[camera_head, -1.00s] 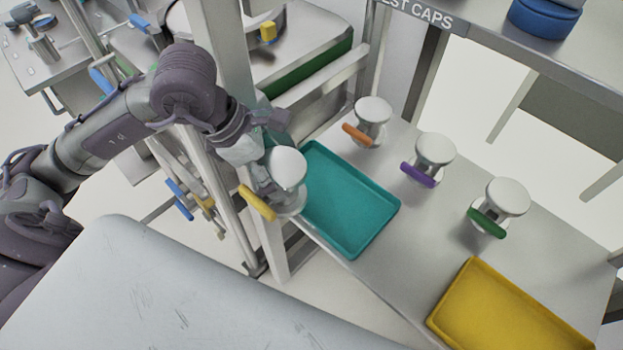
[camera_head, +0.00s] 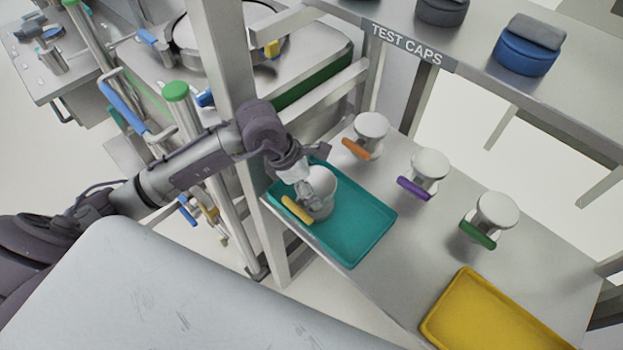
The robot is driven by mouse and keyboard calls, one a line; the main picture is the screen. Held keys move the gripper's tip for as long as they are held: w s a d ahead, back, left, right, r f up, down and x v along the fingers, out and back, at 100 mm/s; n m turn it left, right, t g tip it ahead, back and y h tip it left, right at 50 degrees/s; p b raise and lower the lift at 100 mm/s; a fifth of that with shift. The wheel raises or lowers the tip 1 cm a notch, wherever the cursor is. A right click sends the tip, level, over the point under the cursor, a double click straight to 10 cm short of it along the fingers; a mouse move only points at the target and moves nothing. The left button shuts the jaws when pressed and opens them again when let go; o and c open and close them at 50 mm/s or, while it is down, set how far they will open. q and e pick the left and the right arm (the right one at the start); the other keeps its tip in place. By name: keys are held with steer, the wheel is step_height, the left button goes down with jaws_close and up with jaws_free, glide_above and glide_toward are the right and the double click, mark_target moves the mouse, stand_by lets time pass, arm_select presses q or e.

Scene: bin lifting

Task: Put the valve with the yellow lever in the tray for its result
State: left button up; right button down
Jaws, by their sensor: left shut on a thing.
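The valve with the yellow lever (camera_head: 322,193) is a pale round-topped body with its yellow lever pointing to the lower left. My left gripper (camera_head: 303,185) is shut on this valve from its left side. The valve is over the left part of the teal tray (camera_head: 352,247); I cannot tell whether its base touches the tray floor. A yellow tray (camera_head: 455,318) lies at the lower right of the bench and looks empty. My right gripper is not in view.
Valves with an orange lever (camera_head: 371,131), a purple lever (camera_head: 430,168) and a green lever (camera_head: 495,212) stand in a row on the bench. A shelf labelled TEST CAPS (camera_head: 408,43) holds dark and blue caps above. A metal post (camera_head: 222,60) stands left of the teal tray.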

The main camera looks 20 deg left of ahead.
arm_select(q)
steer(key=shift+f, duration=0.1)
steer(key=o, duration=1.4)
steer(key=shift+f, duration=0.1)
steer(key=b+v, duration=0.2)
steer(key=v, duration=1)
steer(key=shift+s, duration=0.1)
